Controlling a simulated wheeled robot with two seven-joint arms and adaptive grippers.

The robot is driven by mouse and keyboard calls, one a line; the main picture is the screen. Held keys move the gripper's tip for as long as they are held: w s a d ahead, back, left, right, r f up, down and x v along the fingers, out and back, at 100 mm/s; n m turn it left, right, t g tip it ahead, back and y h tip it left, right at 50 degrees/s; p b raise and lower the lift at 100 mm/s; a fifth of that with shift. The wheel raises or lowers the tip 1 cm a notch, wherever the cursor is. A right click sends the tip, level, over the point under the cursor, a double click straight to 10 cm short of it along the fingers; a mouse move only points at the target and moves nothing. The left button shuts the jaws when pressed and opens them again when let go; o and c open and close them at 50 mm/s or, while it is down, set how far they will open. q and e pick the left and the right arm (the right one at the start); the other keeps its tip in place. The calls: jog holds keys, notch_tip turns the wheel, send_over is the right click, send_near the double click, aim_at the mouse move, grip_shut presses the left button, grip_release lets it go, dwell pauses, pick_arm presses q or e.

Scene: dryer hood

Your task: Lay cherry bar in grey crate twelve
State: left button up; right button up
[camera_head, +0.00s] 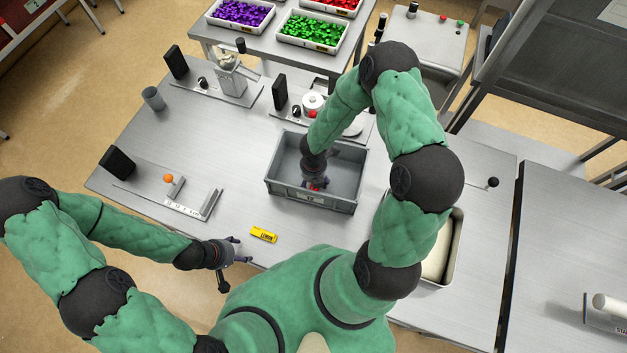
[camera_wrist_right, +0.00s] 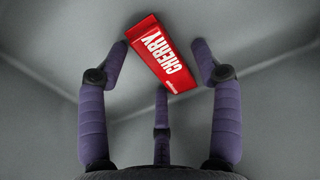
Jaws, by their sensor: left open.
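The grey crate (camera_head: 352,165) stands on the table, with a small number label on its front wall that looks like 12. The red cherry bar (camera_wrist_right: 162,55) is inside it, lying slanted with its name facing up. My right gripper (camera_wrist_right: 160,60) reaches down into the crate over the bar; its purple fingers are spread, with gaps beside the bar. I cannot tell whether the bar rests fully on the crate floor. In the head view the right gripper (camera_head: 317,183) partly hides the bar. My left gripper (camera_head: 240,250) is open and empty near the table's front edge.
A stand with an orange ball (camera_head: 168,178) is at left. Trays of purple (camera_head: 241,14) and green (camera_head: 312,30) pieces are at the back.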

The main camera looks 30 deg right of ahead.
pick_arm(q)
jog(key=shift+r, duration=0.1)
pick_arm(e)
jog(key=shift+r, duration=0.15)
pick_arm(q)
jog(key=shift+r+p, duration=0.15)
jog(key=shift+p, duration=0.15)
pick_arm(e)
jog(key=shift+r, duration=0.2)
pick_arm(q)
notch_tip(320, 180, up, 2)
jog(key=shift+r+p, duration=0.2)
jog(key=shift+p, duration=0.95)
pick_arm(e)
notch_tip(320, 180, up, 12)
jog(key=shift+f, duration=0.15)
